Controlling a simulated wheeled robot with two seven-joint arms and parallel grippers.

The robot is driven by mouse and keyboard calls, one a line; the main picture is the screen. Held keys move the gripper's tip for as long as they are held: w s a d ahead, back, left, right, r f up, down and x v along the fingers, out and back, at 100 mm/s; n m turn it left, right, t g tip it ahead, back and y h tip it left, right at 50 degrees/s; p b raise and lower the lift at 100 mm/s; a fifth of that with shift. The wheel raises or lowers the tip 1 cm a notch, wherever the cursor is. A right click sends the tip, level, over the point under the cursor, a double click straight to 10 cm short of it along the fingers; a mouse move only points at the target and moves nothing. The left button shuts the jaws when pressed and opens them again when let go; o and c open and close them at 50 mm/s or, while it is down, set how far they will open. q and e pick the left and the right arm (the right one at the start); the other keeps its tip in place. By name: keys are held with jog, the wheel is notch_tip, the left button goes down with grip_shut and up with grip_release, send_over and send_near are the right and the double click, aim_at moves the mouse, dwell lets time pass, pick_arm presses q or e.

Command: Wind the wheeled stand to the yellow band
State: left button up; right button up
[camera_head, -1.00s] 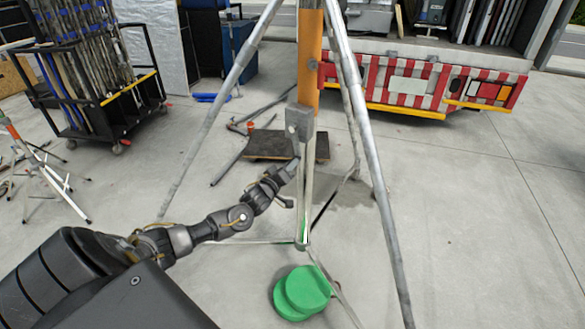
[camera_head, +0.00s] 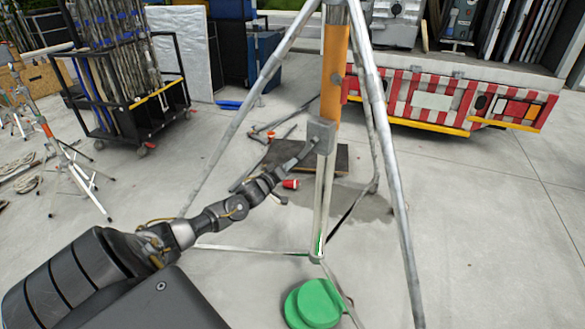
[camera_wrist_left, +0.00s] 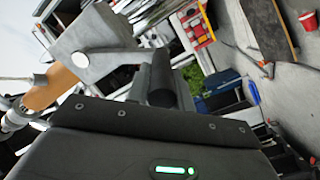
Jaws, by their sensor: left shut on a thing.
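The stand (camera_head: 334,75) is upright, with splayed grey metal legs, an orange section on its centre column and a grey winch block (camera_head: 321,135) below that. Its wheels are not visible. My left gripper (camera_head: 286,170) reaches in from the left, beside the block, and is shut on the crank handle (camera_head: 302,155). In the left wrist view, the dark grip of the handle (camera_wrist_left: 161,80) lies at the jaws, near the grey block (camera_wrist_left: 88,38). The orange column (camera_wrist_left: 50,88) shows at left there. I cannot make out a separate yellow band. My right gripper is not in view.
A green round object (camera_head: 314,303) lies by the stand's foot. A dark board (camera_head: 335,158) and a red cup (camera_head: 290,184) lie behind the column. A cart of poles (camera_head: 125,85) stands back left, a red-and-white striped truck (camera_head: 450,100) back right. The right floor is clear.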

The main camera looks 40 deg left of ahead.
pick_arm(q)
jog(key=a+r, duration=0.2)
jog(key=a, duration=0.1)
jog(key=shift+s+r+p, duration=0.1)
jog(key=shift+s+p, duration=0.1)
jog(key=shift+p, duration=0.2)
jog(key=r+p, duration=0.1)
jog(key=a+r+p, duration=0.1)
jog(key=r+p, duration=0.1)
jog(key=shift+a+r, duration=0.3)
jog(key=shift+a, duration=0.05)
grip_shut()
jog(key=shift+d+p, duration=0.25)
jog(key=shift+p, duration=0.15)
jog(key=shift+c, duration=0.4)
grip_release()
jog(key=o, duration=1.1)
jog(key=shift+o, duration=0.2)
